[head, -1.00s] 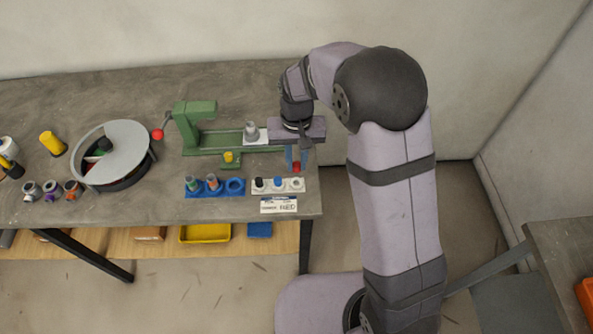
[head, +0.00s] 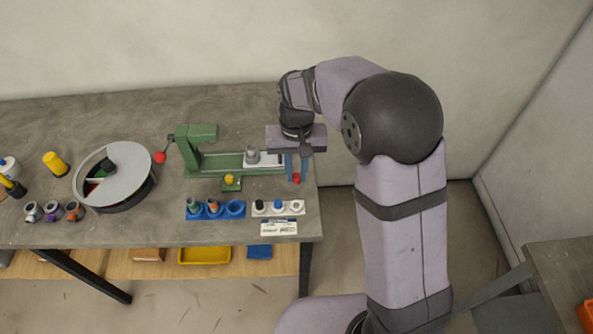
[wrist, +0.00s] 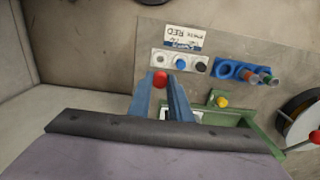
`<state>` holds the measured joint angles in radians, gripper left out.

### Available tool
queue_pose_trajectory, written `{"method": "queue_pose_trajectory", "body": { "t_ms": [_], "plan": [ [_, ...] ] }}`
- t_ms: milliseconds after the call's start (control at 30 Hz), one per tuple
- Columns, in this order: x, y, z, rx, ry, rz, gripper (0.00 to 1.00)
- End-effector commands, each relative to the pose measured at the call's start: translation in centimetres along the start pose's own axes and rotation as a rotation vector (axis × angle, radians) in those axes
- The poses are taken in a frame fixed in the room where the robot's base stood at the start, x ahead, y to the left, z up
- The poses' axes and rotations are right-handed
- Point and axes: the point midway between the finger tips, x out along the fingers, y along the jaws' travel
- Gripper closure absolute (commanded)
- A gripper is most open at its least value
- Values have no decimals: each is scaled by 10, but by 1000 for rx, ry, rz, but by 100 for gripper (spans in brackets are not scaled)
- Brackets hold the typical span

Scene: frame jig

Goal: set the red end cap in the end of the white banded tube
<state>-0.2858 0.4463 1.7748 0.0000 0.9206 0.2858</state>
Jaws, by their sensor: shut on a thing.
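The red end cap (head: 296,178) is gripped between the blue fingers of my gripper (head: 297,166). In the wrist view the cap (wrist: 160,79) shows at the fingertips of my gripper (wrist: 166,84). It is held clear of the cap holder (head: 288,212), to the right of the green jig (head: 240,172). A grey upright piece (head: 252,155) stands on the jig's white block. Several pale banded pieces (head: 52,211) stand at the left of the bench. I cannot tell which piece is the white banded tube.
The white cap holder carries a black cap (head: 259,205), a blue cap (head: 278,205) and a white end position. A blue rack (head: 235,209) holds two tubes. A card reading RED (head: 279,228) lies in front. A round grey-lidded drum (head: 113,178) stands left of the jig.

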Motion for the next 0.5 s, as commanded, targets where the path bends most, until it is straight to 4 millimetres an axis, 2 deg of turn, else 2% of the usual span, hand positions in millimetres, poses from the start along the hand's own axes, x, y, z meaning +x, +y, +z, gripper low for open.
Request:
{"method": "queue_pose_trajectory", "body": {
  "t_ms": [500],
  "plan": [
    [-7,-5,4,-14,14,-6,100]
  ]
}}
